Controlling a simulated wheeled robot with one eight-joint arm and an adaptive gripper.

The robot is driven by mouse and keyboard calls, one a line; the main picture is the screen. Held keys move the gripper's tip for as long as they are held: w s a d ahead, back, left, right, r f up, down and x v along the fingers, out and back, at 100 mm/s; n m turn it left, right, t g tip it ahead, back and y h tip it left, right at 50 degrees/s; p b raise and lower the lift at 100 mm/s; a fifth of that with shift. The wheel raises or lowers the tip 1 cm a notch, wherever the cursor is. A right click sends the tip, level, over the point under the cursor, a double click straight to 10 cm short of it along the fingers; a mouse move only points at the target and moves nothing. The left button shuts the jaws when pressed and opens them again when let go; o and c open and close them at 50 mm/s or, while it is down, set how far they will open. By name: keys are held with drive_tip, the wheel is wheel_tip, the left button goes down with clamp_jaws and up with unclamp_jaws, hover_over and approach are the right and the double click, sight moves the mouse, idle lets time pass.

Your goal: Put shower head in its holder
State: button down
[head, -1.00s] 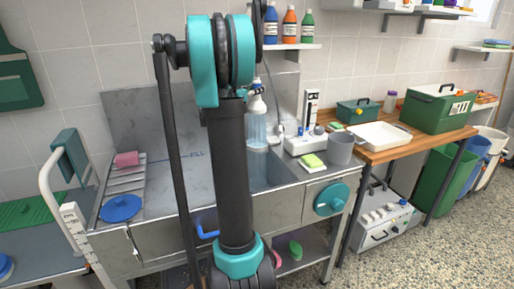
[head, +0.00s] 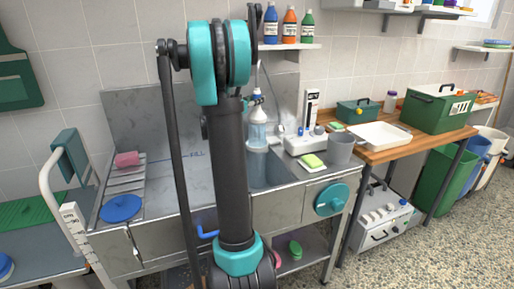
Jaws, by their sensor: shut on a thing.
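My gripper's fingers are not visible; my own dark arm link and teal joint cover the middle of the head view. I cannot make out the shower head, which may be hidden behind my arm. A thin hose (head: 266,76) shows just right of the arm, above the sink. I cannot clearly pick out the holder.
A clear bottle with a bluish top (head: 257,130) stands at the steel sink (head: 272,172). A grey cup (head: 341,149) and a yellow-green sponge (head: 312,161) sit to its right. Several bottles stand on a wall shelf (head: 292,46). A white tray (head: 379,136) lies on the wooden counter.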

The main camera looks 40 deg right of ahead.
sight(254, 109)
drive_tip(key=shift+f, duration=1.95)
drive_tip(key=shift+f, duration=0.15)
drive_tip(key=shift+f, duration=1.35)
drive_tip(key=shift+f, duration=0.15)
drive_tip(key=shift+f, duration=0.85)
drive_tip(key=shift+f, duration=1)
drive_tip(key=shift+f, duration=0.8)
